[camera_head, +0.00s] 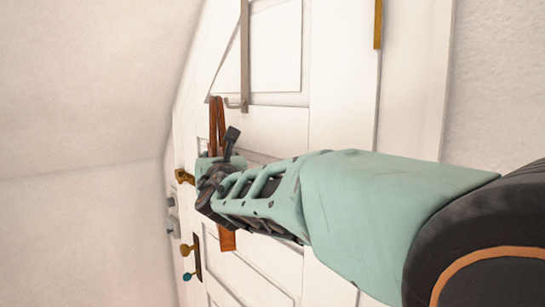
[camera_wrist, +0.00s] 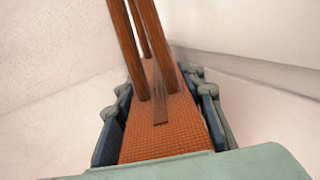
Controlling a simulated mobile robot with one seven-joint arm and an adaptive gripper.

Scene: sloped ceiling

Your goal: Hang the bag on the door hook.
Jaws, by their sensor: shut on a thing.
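The bag is orange-brown and woven, with long brown straps. In the wrist view the bag (camera_wrist: 165,140) sits between the two fingers of my gripper (camera_wrist: 160,115), and its straps rise upward. In the head view my gripper (camera_head: 207,180) is in front of the door, shut on the bag. The straps (camera_head: 217,122) stand above it and the bag's lower part (camera_head: 227,240) shows below; the arm hides the middle. The grey door hook (camera_head: 244,60) hangs down the white door. Its curled lower end is close beside the strap tops; I cannot tell whether they touch.
The white panelled door (camera_head: 285,125) fills the middle of the head view. Brass handles (camera_head: 184,177) and a keyed lock plate (camera_head: 197,257) are at its left. A brass hinge (camera_head: 378,24) is at the top right. The sloped ceiling and wall on the left look bare.

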